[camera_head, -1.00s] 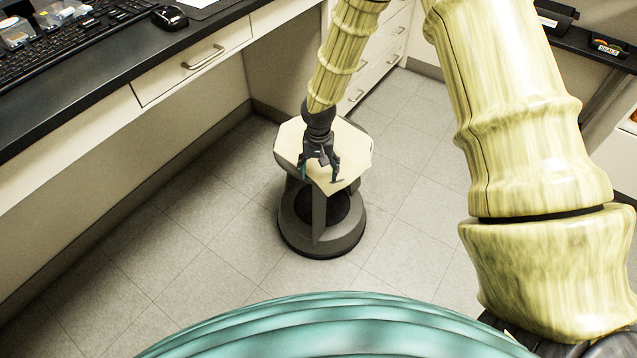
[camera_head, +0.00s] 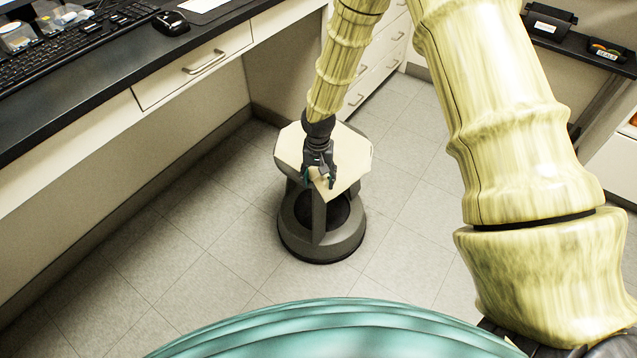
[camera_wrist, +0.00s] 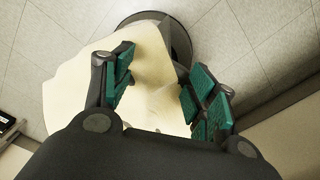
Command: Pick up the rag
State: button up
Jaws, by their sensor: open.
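The rag (camera_head: 348,158) is a cream cloth spread over the top of a dark grey round-based stool (camera_head: 345,242), its edges reaching the rim. In the wrist view the rag (camera_wrist: 72,85) lies beneath my gripper, with part of it between the fingers. My gripper (camera_head: 319,182) points down at the near part of the rag. In the wrist view my gripper (camera_wrist: 160,75) has its green-padded fingers apart, one on each side of a cream fold. I cannot tell whether the pads touch the cloth.
A dark-topped desk (camera_head: 95,95) with a keyboard (camera_head: 75,45) and mouse (camera_head: 171,22) runs along the left. White drawers (camera_head: 385,60) stand behind the stool. A dark shelf (camera_head: 575,38) is at upper right. The tiled floor around the stool is clear.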

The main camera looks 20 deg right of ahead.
jog(key=shift+s+f, duration=0.25)
jog(key=shift+f, duration=0.05)
grip_shut()
notch_tip(320, 180, up, 12)
jog(key=p, duration=0.9)
jog(key=shift+w, duration=0.25)
jog(key=shift+r, duration=0.2)
notch_tip(320, 180, up, 9)
jog(key=p, duration=0.7)
